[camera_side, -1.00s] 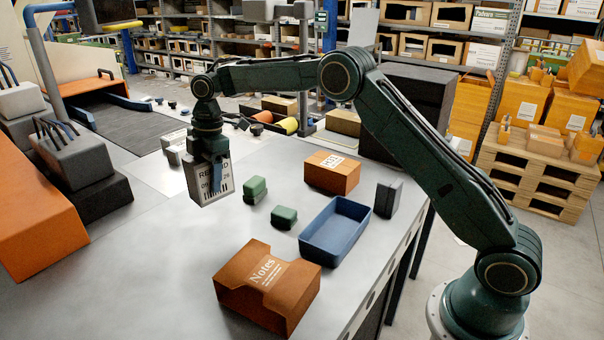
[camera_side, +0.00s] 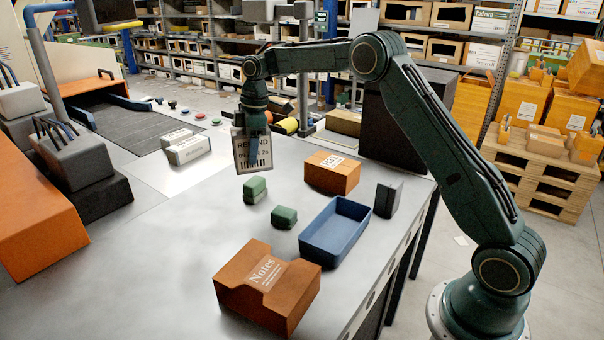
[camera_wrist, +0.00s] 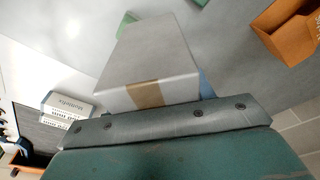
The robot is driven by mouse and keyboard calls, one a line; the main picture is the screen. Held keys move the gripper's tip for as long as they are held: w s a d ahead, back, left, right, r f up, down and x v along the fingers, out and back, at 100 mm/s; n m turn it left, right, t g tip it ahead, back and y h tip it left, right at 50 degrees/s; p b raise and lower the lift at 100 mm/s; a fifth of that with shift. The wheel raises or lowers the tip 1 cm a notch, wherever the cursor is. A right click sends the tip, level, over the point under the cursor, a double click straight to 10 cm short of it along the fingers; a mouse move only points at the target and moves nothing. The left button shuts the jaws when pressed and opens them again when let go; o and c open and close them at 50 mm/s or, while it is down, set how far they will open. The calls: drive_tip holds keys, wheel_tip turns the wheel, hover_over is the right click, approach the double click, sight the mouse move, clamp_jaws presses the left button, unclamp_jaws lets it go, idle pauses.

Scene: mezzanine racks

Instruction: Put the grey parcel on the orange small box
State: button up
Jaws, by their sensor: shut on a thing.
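My gripper (camera_side: 255,128) is shut on the grey parcel (camera_side: 247,160), a flat box with dark printing and a barcode, held upright above the table. The parcel fills the middle of the wrist view (camera_wrist: 150,60), with a brown tape strip on its near edge. The orange small box (camera_side: 325,180) with a white label sits on the table to the right of the parcel and lower. I cannot tell how far apart they are in depth. Part of an orange box shows at the right of the wrist view (camera_wrist: 285,28).
Two green blocks (camera_side: 255,187) (camera_side: 284,217) lie on the table below the parcel. A blue tray (camera_side: 310,250), a dark grey block (camera_side: 387,198) and a brown Notes box (camera_side: 240,275) stand nearby. White boxes (camera_side: 188,150) lie farther back. The table's left front is clear.

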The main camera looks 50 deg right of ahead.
drive_tip(key=s+d+r+m, duration=0.1)
drive_tip(key=s+d+m, duration=0.15)
drive_tip(key=d, duration=0.35)
drive_tip(key=s+d+r+m, duration=0.1)
drive_tip(key=s+d+m, duration=0.15)
drive_tip(key=d, duration=0.45)
drive_tip(key=r+m+h, duration=0.1)
drive_tip(key=r+m, duration=0.1)
drive_tip(key=m, duration=0.4)
hover_over(332, 161)
drive_tip(key=shift+t, duration=0.4)
drive_tip(key=shift+a+f, duration=0.1)
drive_tip(key=shift+f, duration=4.2)
drive_tip(key=shift+f, duration=0.1)
drive_tip(key=o, duration=1.1)
drive_tip(key=shift+o, duration=0.2)
